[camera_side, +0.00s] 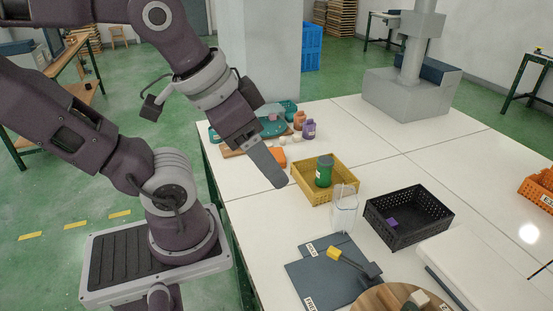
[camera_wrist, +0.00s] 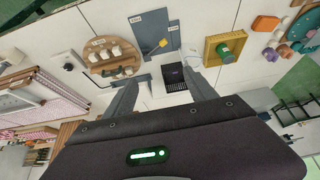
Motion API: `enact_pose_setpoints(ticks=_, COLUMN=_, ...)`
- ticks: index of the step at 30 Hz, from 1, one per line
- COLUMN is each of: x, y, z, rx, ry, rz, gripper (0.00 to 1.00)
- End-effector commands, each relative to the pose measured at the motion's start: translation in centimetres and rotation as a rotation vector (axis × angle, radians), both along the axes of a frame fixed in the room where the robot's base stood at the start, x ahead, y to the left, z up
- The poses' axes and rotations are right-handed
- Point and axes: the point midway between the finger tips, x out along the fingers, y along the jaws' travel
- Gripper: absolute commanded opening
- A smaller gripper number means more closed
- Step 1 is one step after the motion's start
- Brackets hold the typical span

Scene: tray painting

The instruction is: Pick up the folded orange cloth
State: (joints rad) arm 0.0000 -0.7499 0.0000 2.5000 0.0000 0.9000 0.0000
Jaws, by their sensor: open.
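The folded orange cloth (camera_side: 279,154) lies on the white table behind the lower end of my gripper, which partly hides it. In the wrist view an orange folded shape (camera_wrist: 265,24), likely the cloth, lies at the upper right, well outside the space between my fingers. My gripper (camera_side: 268,166) hangs above the table, left of the yellow crate. In the wrist view my gripper (camera_wrist: 163,94) has its two grey fingers wide apart with nothing held between them.
The yellow crate (camera_side: 312,198) holds a green jar (camera_side: 324,172). A clear container (camera_side: 344,212), a black crate (camera_side: 376,224) and a dark blue mat (camera_side: 310,276) stand nearer the camera. Orange and purple bottles (camera_side: 309,129) and a teal tray (camera_side: 290,106) sit behind the cloth.

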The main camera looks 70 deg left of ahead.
Motion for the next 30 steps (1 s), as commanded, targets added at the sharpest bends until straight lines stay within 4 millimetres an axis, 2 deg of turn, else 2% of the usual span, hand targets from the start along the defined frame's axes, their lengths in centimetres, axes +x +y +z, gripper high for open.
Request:
enact_pose_setpoints(ticks=1, x=0.0, y=0.0, z=0.0, rx=0.000, ry=0.000, rz=0.000, gripper=0.77)
enact_pose_setpoints(ticks=2, x=0.0, y=0.0, z=0.0, rx=0.000, ry=0.000, rz=0.000, gripper=0.81)
enact_pose_setpoints(ticks=11, x=0.3, y=0.0, z=0.0, rx=-0.005, ry=-0.001, rz=0.005, gripper=0.81)
enact_pose_setpoints(ticks=14, x=3.9, y=0.1, z=0.4, rx=-0.056, ry=-0.015, rz=0.067, gripper=0.81)
enact_pose_setpoints(ticks=17, x=11.8, y=1.7, z=0.1, rx=-0.148, ry=-0.060, rz=0.229, gripper=0.81)
enact_pose_setpoints(ticks=18, x=15.3, y=3.2, z=-0.7, rx=-0.180, ry=-0.086, rz=0.314, gripper=0.81)
enact_pose_setpoints(ticks=20, x=20.1, y=6.3, z=-2.4, rx=-0.209, ry=-0.129, rz=0.452, gripper=0.81)
enact_pose_setpoints(ticks=21, x=22.9, y=8.8, z=-4.0, rx=-0.216, ry=-0.157, rz=0.547, gripper=0.81)
enact_pose_setpoints(ticks=23, x=26.3, y=13.2, z=-7.0, rx=-0.205, ry=-0.202, rz=0.692, gripper=0.81)
enact_pose_setpoints(ticks=24, x=27.9, y=16.4, z=-9.4, rx=-0.185, ry=-0.234, rz=0.788, gripper=0.81)
enact_pose_setpoints(ticks=26, x=29.2, y=21.6, z=-13.4, rx=-0.131, ry=-0.278, rz=0.928, gripper=0.81)
enact_pose_setpoints(ticks=27, x=29.4, y=25.1, z=-16.2, rx=-0.082, ry=-0.310, rz=1.013, gripper=0.81)
enact_pose_setpoints(ticks=29, x=28.5, y=30.0, z=-20.3, rx=0.008, ry=-0.353, rz=1.127, gripper=0.81)
enact_pose_setpoints(ticks=30, x=27.3, y=32.8, z=-22.9, rx=0.075, ry=-0.379, rz=1.188, gripper=0.81)
